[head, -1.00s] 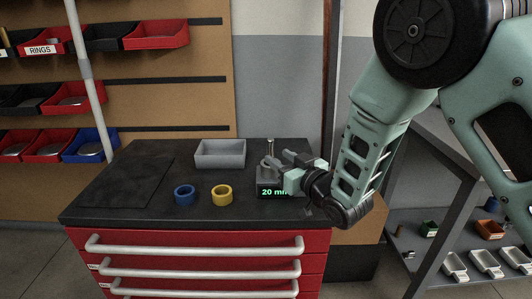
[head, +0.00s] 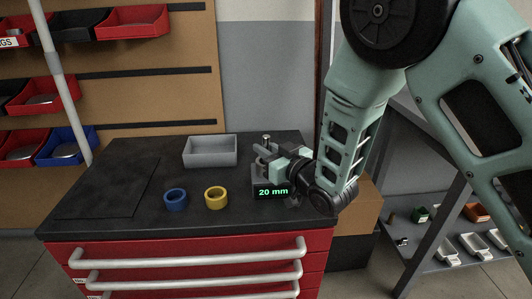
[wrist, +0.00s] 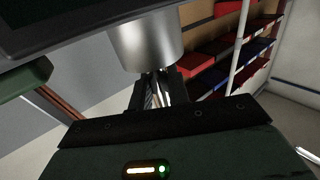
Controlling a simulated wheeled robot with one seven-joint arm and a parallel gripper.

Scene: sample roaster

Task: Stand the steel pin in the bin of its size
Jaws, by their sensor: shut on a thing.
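My gripper (head: 273,158) is at the gauge on the bench, pointing left just above its display. The black gauge display (head: 273,191) reads "20 mm". In the wrist view the fingers (wrist: 157,88) are shut on the steel pin (wrist: 147,42), a thick shiny cylinder that covers the fingertips. In the head view the pin is hard to tell from the gauge's steel parts (head: 267,139). I cannot tell whether the pin still touches the gauge.
A blue ring (head: 175,205), a yellow ring (head: 216,205) and an empty grey tray (head: 210,164) sit on the dark bench top (head: 130,215). Red, black and blue bins hang on the left wall. The grey shelf rack (head: 433,250) stands right of the bench.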

